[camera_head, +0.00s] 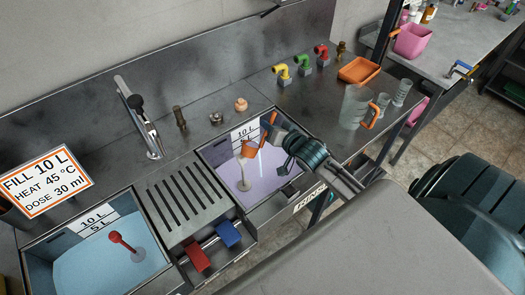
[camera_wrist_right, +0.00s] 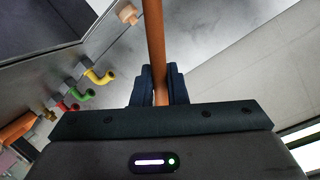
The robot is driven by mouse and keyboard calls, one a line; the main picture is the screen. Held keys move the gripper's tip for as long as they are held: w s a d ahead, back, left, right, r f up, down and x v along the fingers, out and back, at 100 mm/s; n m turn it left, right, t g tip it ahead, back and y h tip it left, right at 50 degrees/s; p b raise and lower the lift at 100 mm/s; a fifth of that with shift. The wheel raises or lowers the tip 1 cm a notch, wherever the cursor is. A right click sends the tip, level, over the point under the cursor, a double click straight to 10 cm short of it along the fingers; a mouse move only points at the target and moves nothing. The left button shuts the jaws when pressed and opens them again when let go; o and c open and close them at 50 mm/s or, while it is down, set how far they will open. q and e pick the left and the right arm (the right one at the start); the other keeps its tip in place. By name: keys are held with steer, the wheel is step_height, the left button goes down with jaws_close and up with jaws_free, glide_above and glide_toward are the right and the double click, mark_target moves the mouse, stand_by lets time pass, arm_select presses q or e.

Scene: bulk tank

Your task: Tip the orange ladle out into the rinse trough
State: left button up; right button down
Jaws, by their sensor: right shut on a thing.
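My right gripper (camera_head: 269,129) is over the rinse trough (camera_head: 287,190), reaching in from the right. It is shut on the orange ladle's handle. In the right wrist view the handle (camera_wrist_right: 154,40) runs up between the two dark fingers (camera_wrist_right: 159,84). In the head view the orange ladle (camera_head: 250,149) hangs above the trough, its lower end tilted toward the left. I cannot tell whether its bowl holds anything. The trough has a pale lilac inside and a pale upright stopper (camera_head: 241,166) on a grey disc. My left gripper is not in view.
A slotted drainboard (camera_head: 188,197) separates the rinse trough from a blue-filled basin (camera_head: 90,266) with a red stopper (camera_head: 122,242). A tall faucet (camera_head: 142,125) stands behind. Yellow, green and red taps (camera_head: 302,64), a jug (camera_head: 354,106) and an orange tray (camera_head: 359,70) are to the right.

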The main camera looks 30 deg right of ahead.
steer(key=shift+w+d+f+m+g+y+b, duration=0.15)
steer(key=shift+w+d+f+m+y+b, duration=0.1)
steer(key=shift+d+m+b, duration=0.2)
steer(key=shift+w+d+f+m+g+y+b, duration=0.15)
steer(key=shift+d+f+m+b, duration=0.15)
steer(key=shift+d, duration=0.2)
stand_by(0.7)
steer(key=shift+w+d+f+m+g+b, duration=0.2)
steer(key=shift+d+f+m+g+b, duration=0.25)
steer(key=shift+b, duration=0.45)
stand_by(0.5)
steer(key=shift+f+y+b, duration=0.1)
steer(key=shift+y+b, duration=0.2)
steer(key=shift+b, duration=0.05)
steer(key=shift+w+d+f+m+y+b, duration=0.1)
steer(key=shift+d+f+m+y+b, duration=0.1)
steer(key=shift+f+m+b, duration=0.3)
steer(key=shift+w+d+f+m+y+b, duration=0.1)
steer(key=shift+f+m+y+b, duration=0.1)
steer(key=shift+f+b, duration=0.45)
steer(key=shift+d+f+m+g+y+b, duration=0.3)
steer(key=shift+m+g+y+b, duration=0.15)
steer(key=shift+b, duration=1.1)
steer(key=shift+m+y, duration=0.35)
steer(key=shift+m, duration=0.3)
steer(key=f+b, duration=0.1)
steer(key=d+f+b, duration=0.1)
steer(key=w+d+f+b, duration=0.1)
steer(key=f, duration=0.1)
steer(key=shift+f, duration=0.1)
